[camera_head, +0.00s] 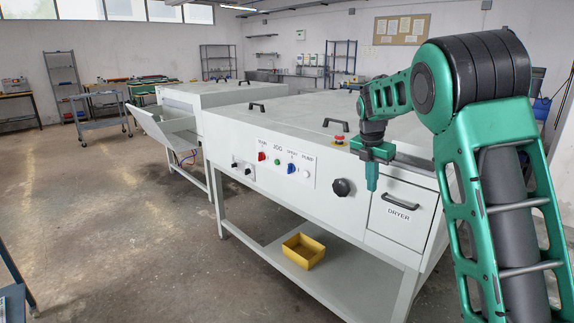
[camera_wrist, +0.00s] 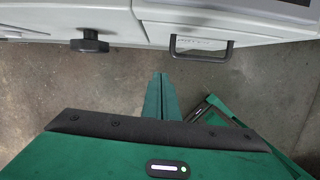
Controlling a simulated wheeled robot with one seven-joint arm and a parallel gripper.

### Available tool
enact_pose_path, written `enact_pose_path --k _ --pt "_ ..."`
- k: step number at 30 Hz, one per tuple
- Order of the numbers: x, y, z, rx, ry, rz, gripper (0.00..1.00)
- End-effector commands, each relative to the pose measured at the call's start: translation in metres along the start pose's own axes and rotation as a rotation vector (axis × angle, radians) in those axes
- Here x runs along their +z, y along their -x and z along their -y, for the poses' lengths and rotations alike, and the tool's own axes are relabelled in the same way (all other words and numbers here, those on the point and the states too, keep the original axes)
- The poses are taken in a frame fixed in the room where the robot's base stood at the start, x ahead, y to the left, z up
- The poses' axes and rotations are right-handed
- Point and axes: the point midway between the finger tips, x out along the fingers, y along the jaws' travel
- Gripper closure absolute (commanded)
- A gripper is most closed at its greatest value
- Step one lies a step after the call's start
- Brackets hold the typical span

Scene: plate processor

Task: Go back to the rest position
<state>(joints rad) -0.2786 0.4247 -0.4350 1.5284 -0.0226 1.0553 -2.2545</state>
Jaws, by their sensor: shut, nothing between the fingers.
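My gripper (camera_head: 371,184) hangs pointing down in front of the plate processor's front panel, between the black knob and the dryer drawer in the head view. Its green fingers are together and empty. In the wrist view the closed fingers (camera_wrist: 161,97) show over bare floor, apart from the machine. The plate processor (camera_head: 262,118) is a long pale grey machine on legs. Its front carries a black round knob (camera_head: 341,187), a red emergency button (camera_head: 339,139) on top, and a panel of coloured switches (camera_head: 286,164). The dryer drawer (camera_head: 402,213) looks shut, with a black handle (camera_wrist: 201,54).
A yellow bin (camera_head: 304,250) sits on the machine's lower shelf (camera_head: 340,285). A hinged tray (camera_head: 162,130) slopes out at the machine's far left end. A grey cart (camera_head: 101,118) and shelving (camera_head: 62,82) stand further back. The concrete floor (camera_head: 110,220) at left is clear.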

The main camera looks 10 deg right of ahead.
Motion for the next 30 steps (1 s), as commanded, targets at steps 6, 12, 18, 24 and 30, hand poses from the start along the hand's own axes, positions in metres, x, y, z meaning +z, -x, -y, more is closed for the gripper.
enact_pose_path --k 6,12,18,24,30 --pt "-0.005 0.019 0.086 -0.011 -0.459 -0.056 1.00" --pt "-0.034 0.032 0.178 -0.053 -0.982 -0.108 1.00" --pt "-0.078 0.039 0.262 -0.116 -1.490 -0.138 1.00" --pt "-0.136 0.037 0.337 -0.194 -1.986 -0.137 1.00" --pt "-0.196 0.026 0.396 -0.272 -2.423 -0.102 1.00"
